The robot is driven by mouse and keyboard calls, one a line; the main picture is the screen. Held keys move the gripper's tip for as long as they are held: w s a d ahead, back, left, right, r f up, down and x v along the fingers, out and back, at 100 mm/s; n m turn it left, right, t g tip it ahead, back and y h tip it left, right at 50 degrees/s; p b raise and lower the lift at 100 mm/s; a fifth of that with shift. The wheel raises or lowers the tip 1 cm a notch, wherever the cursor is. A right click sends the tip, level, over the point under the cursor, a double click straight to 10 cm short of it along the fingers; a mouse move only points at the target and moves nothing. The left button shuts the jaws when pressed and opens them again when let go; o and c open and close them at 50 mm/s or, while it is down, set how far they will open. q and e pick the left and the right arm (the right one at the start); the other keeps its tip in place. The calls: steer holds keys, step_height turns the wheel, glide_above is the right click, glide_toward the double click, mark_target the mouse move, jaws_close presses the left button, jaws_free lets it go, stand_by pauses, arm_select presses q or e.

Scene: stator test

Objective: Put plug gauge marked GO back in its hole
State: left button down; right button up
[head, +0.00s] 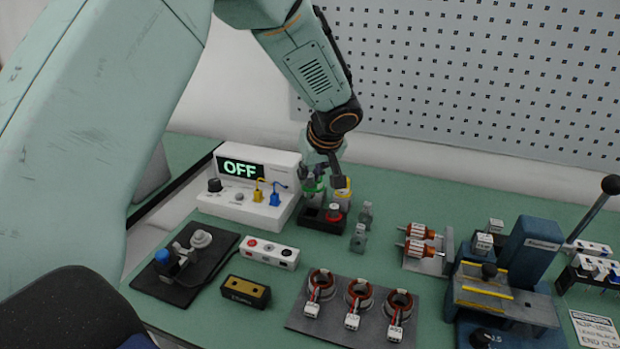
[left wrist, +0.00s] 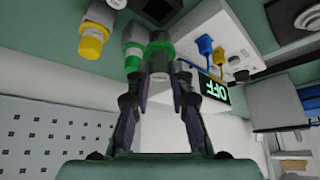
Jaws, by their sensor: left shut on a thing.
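My left gripper (head: 325,180) is over the dark gauge block (head: 318,221), behind the small parts on the bench. In the left wrist view my left gripper (left wrist: 162,72) is shut on a green-banded plug gauge (left wrist: 158,46), which points away from the camera. A second green-banded grey piece (left wrist: 133,56) is close beside it, and a yellow-banded gauge (left wrist: 93,42) is farther left. The yellow band also shows in the head view (head: 343,189). No GO marking is readable. The hole and the held gauge's lower end are hidden. My right gripper is not in view.
A white tester (head: 245,194) reading OFF stands left of the block. Two grey-green pieces (head: 359,238) stand at its right. A tray with several copper-wound stators (head: 358,293), a white box (head: 269,252) and a blue press (head: 530,250) are nearer or right.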

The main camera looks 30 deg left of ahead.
mark_target(313, 188)
arm_select(q)
steer(key=shift+s+d, duration=0.15)
steer(key=shift+d, duration=0.05)
steer(key=shift+d+f+b, duration=0.3)
steer(key=shift+f+b, duration=0.15)
steer(key=shift+f, duration=0.2)
steer(key=f, duration=0.1)
steer(key=f+b, duration=0.1)
steer(key=shift+a+f, duration=0.25)
steer(key=shift+f, duration=0.05)
steer(key=shift+r, duration=0.2)
steer(key=shift+d, duration=0.15)
steer(key=shift+f+b, duration=0.25)
steer(key=shift+b, duration=0.2)
steer(key=shift+r, duration=0.1)
